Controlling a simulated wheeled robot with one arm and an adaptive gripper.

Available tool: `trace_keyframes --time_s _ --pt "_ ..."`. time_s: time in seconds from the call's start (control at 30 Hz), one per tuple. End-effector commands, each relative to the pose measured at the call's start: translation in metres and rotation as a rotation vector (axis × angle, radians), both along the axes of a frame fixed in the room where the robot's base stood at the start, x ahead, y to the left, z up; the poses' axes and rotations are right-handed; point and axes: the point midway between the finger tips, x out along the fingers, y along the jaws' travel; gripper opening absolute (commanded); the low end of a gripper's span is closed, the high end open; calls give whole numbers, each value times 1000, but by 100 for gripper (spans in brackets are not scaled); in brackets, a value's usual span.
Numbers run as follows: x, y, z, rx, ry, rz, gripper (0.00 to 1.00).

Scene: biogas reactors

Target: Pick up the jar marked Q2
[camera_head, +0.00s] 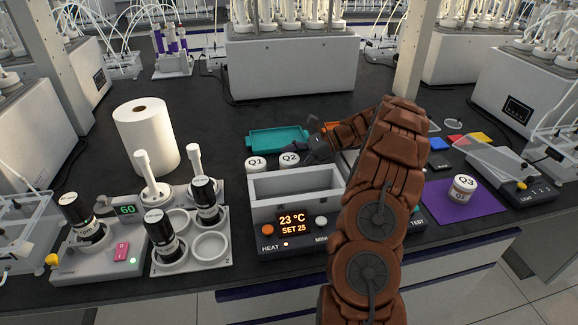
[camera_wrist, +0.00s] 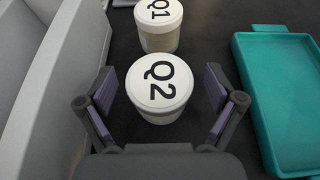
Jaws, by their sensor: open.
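The jar marked Q2 (camera_head: 289,160) has a white lid and stands behind the grey water bath. In the wrist view the Q2 jar (camera_wrist: 160,88) stands upright between the two fingers of my gripper (camera_wrist: 160,98). The fingers are open on either side of it, with a gap showing on each side. The jar marked Q1 (camera_wrist: 158,22) stands just beyond Q2, and also shows in the head view (camera_head: 256,163).
A teal tray (camera_wrist: 278,100) lies right of the jars in the wrist view. The water bath wall (camera_wrist: 60,70) rises close on the left. A jar marked Q3 (camera_head: 464,186) sits on a purple mat (camera_head: 440,206). A paper roll (camera_head: 146,138) stands at left.

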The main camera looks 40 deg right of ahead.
Motion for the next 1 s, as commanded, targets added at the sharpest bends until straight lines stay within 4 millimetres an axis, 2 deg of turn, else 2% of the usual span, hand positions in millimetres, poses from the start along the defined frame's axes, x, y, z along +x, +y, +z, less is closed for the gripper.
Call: trace_keyframes --time_s 0.17,0.83,1.0 --pt "0 0 0 0 0 0 91" --pt "0 0 0 1 1 1 22" --pt "0 0 0 1 1 1 22"
